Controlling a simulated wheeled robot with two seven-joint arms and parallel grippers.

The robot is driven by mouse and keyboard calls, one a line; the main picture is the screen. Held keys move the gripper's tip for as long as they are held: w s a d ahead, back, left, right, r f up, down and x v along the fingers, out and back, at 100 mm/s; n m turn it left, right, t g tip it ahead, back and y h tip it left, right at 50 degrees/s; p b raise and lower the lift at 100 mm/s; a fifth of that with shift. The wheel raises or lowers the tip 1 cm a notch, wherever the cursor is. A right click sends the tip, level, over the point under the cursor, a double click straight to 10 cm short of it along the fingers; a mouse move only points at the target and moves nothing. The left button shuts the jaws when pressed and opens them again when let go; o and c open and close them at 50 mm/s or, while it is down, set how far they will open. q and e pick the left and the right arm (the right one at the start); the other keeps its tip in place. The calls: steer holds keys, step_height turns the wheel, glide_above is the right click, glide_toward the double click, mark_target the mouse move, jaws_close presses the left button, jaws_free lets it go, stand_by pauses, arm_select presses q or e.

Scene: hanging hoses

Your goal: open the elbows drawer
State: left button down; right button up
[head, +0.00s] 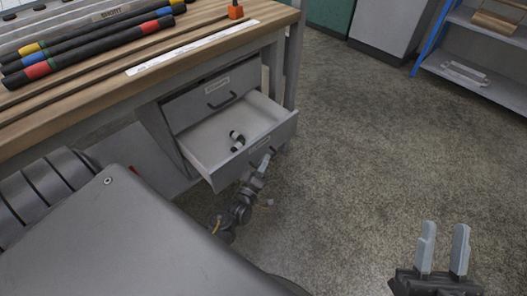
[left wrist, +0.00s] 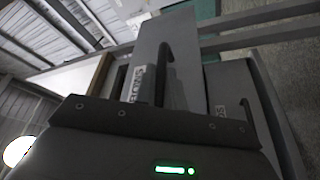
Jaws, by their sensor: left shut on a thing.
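The lower drawer (head: 192,153) under the workbench is pulled out, and a small black-and-white fitting (head: 237,141) lies inside. A label and dark handle are on its front; the label is too small to read in the head view. My left gripper (head: 265,161) is shut on this drawer's handle (head: 270,152). In the left wrist view the handle (left wrist: 165,55) rises beside the fingers, near a partly hidden, blurred label (left wrist: 137,82). My right gripper (head: 443,246) is open and empty over the floor at the lower right.
The upper drawer (head: 212,95) with its own handle is shut. Dark hoses (head: 95,50) with coloured bands lie on the bench (head: 165,45). A blue-framed shelf (head: 470,75) stands at the upper right. The floor (head: 370,140) between is clear.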

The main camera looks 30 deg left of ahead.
arm_select(q)
steer(key=c, duration=1.5)
jaws_free()
